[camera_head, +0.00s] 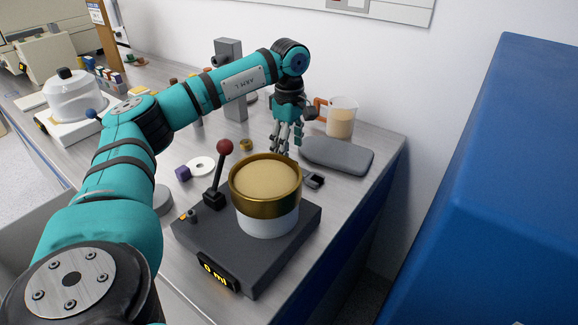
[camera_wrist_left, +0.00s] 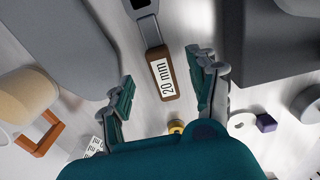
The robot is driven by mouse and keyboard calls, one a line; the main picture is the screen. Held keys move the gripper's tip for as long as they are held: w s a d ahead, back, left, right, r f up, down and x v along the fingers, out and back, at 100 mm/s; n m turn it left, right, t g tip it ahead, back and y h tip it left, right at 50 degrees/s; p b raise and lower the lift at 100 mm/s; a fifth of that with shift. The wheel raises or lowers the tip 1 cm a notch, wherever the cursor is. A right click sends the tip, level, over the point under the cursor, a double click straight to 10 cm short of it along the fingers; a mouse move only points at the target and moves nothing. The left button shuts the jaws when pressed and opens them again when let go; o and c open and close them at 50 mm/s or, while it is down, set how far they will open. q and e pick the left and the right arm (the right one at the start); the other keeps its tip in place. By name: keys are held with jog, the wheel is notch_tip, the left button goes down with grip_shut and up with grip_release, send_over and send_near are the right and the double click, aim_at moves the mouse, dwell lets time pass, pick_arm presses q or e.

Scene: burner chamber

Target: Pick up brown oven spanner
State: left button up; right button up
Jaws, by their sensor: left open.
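My left gripper (camera_head: 285,145) is open and points down above the bench. In the left wrist view its fingers (camera_wrist_left: 165,92) stand apart on both sides of the handle, with nothing held. My right gripper is not in view.
A grey pad (camera_head: 337,156) and a mug (camera_head: 341,119) stand right of the gripper. A dark unit (camera_head: 210,238) carries a gold-topped jar (camera_head: 265,180) and a red-knobbed lever (camera_head: 224,148) in front. A white ring (camera_head: 202,166) and purple cube (camera_head: 183,173) lie left.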

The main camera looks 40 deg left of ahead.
aim_at(313, 179)
pick_arm(q)
jog(key=f, duration=0.5)
jog(key=shift+a+p, duration=0.2)
jog(key=shift+p, duration=0.15)
jog(key=shift+r, duration=0.1)
grip_shut()
